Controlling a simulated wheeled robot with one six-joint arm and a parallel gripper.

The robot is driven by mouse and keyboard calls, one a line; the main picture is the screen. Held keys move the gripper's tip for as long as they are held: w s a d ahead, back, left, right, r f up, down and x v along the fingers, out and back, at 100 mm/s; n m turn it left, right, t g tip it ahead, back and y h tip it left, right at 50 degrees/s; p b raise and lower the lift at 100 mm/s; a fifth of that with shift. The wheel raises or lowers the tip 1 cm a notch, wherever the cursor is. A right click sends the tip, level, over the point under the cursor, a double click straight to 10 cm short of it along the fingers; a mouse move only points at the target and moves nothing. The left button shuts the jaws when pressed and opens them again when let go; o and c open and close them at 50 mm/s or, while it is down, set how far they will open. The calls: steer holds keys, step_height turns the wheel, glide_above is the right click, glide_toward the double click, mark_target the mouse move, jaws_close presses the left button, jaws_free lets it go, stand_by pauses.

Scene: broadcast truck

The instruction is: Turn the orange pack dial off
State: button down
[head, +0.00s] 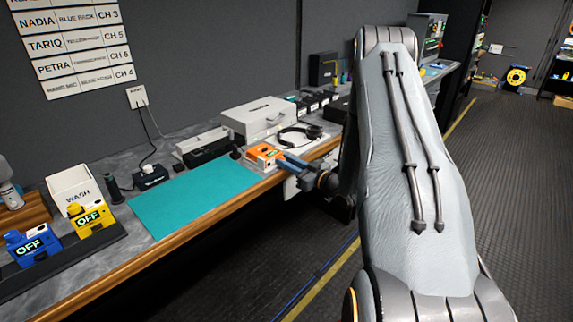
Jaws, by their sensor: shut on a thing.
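The orange pack (263,154) lies on the counter just past the far right corner of the teal mat, near the counter's front edge. My gripper (285,161) reaches in from the right and is shut at the right side of the orange pack. The dial is hidden by the fingers or too small to make out, so its setting cannot be read. My arm fills much of the right half of the head view.
A teal mat (190,195) covers the middle counter. A yellow pack (91,217) and a blue pack (34,247), both showing OFF, stand at left by a WASH box (75,185). A white case (262,118) and headphones (300,135) sit behind the orange pack.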

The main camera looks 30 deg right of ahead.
steer(key=shift+n, duration=1.1)
steer(key=c, duration=1.6)
jaws_free()
steer(key=shift+o, duration=0.2)
steer(key=b+v, duration=0.2)
steer(key=v, duration=0.5)
steer(key=shift+s+d, duration=0.15)
steer(key=shift+s, duration=0.2)
